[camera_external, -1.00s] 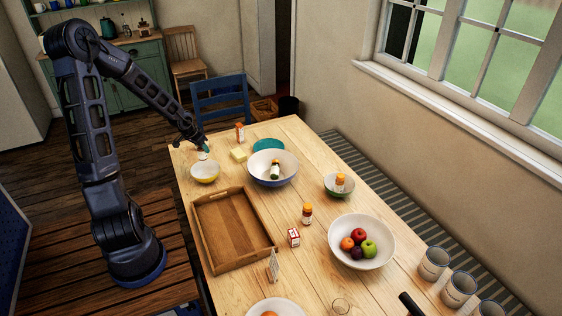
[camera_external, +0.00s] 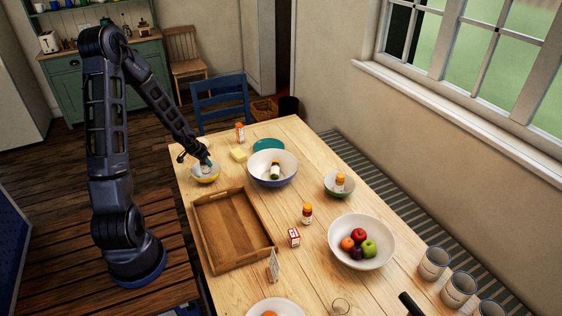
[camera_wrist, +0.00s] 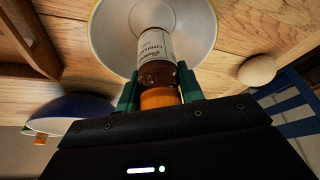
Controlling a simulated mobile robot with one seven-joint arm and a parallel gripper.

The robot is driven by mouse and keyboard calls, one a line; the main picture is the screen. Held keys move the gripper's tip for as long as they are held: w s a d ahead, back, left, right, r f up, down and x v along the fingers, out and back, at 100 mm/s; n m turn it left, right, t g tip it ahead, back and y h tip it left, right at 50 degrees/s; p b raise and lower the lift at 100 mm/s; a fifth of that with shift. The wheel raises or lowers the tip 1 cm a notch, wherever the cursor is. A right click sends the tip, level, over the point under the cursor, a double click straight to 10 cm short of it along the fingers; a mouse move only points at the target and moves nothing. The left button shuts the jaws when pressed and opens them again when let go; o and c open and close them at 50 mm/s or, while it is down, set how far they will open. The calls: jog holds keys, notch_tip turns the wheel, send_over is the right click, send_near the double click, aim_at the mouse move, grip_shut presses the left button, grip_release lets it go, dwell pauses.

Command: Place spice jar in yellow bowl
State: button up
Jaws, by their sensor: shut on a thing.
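A spice jar (camera_wrist: 155,50) with an orange cap, brown glass and a white label is held at its cap between the green fingers of my gripper (camera_wrist: 160,88). In the external view my gripper (camera_external: 206,161) is at the yellow bowl (camera_external: 206,179), at the far left of the table. The bowl's pale inside (camera_wrist: 102,38) lies behind the jar in the wrist view. The jar's label end points into the bowl. I cannot tell whether the jar touches the bowl.
A blue bowl (camera_external: 272,181) holding another jar stands right of the yellow bowl. A wooden tray (camera_external: 201,230) lies nearer. An egg (camera_wrist: 257,70) is beside the yellow bowl in the wrist view.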

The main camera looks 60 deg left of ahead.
aim_at(206, 167)
jog(key=shift+f, duration=1.8)
jog(key=shift+f, duration=0.15)
jog(key=o, duration=1)
jog(key=shift+o, duration=0.2)
jog(key=v, duration=1.2)
jog(key=shift+w+d, duration=0.1)
